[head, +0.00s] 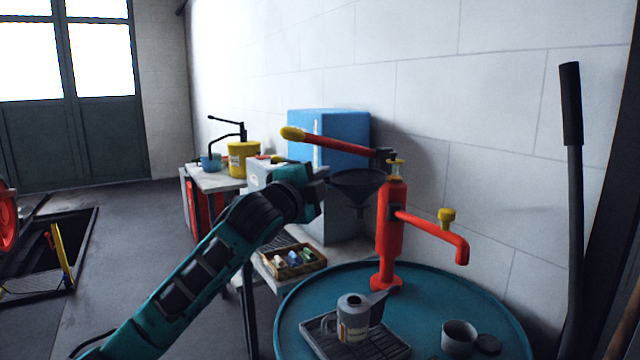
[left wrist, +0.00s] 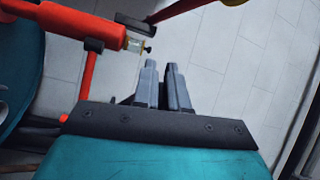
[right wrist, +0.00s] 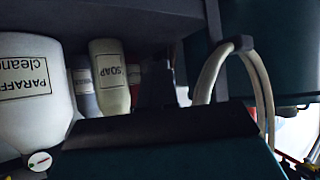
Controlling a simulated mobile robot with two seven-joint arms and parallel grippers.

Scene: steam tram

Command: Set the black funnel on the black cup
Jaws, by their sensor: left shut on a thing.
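The black funnel (head: 358,182) is held upright in the air by my left gripper (head: 322,178), which comes in from the left and is shut on its near side. In the left wrist view the fingers (left wrist: 163,75) are almost together, and the funnel cannot be made out. The black cup (head: 459,338) stands upright with its mouth open on the blue round drum top (head: 300,311), lower right of the funnel. My right gripper is not in the head view. The right wrist view shows its dark palm (right wrist: 160,125), but its fingers are too dark to judge.
A red hand pump (head: 390,235) with a lever and spout rises between funnel and cup. A grey can (head: 352,318) stands on a drip tray (head: 385,349). A dark disc (head: 488,344) lies beside the cup.

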